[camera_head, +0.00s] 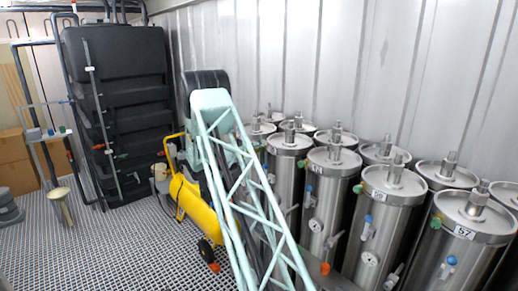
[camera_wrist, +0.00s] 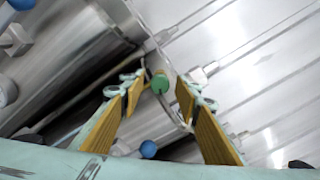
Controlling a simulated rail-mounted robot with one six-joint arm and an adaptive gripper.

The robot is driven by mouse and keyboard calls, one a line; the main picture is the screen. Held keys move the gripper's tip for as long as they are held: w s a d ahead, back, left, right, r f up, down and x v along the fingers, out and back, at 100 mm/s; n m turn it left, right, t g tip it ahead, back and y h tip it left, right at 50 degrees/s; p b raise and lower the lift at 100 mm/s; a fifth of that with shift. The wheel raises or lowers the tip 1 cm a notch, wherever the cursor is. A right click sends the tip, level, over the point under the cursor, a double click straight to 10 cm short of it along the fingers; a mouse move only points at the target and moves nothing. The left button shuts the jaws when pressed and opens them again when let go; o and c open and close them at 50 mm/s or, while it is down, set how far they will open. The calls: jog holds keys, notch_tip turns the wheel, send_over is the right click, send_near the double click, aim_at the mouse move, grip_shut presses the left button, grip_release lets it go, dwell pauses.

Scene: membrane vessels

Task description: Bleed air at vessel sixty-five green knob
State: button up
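A green knob (camera_wrist: 160,84) shows in the wrist view, on a light fitting beside steel vessels. My gripper (camera_wrist: 158,92) is open, its two yellow-padded fingers on either side of the knob in the picture. A gap shows between the knob and each finger, and I cannot tell how far past the fingertips the knob lies. No vessel number is readable in the wrist view. In the head view my gripper is not visible, and I cannot make out a label 65.
Steel vessels stand in rows at right, one labelled 57 (camera_head: 464,232), with green knobs (camera_head: 437,222) and blue knobs (camera_head: 451,260). A blue knob (camera_wrist: 148,149) shows below the green one. A yellow wheeled unit (camera_head: 195,205) and black tank (camera_head: 118,100) stand left, beside open grated floor (camera_head: 110,240).

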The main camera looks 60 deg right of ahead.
jog(key=v, duration=1.1)
jog(key=shift+a, duration=0.1)
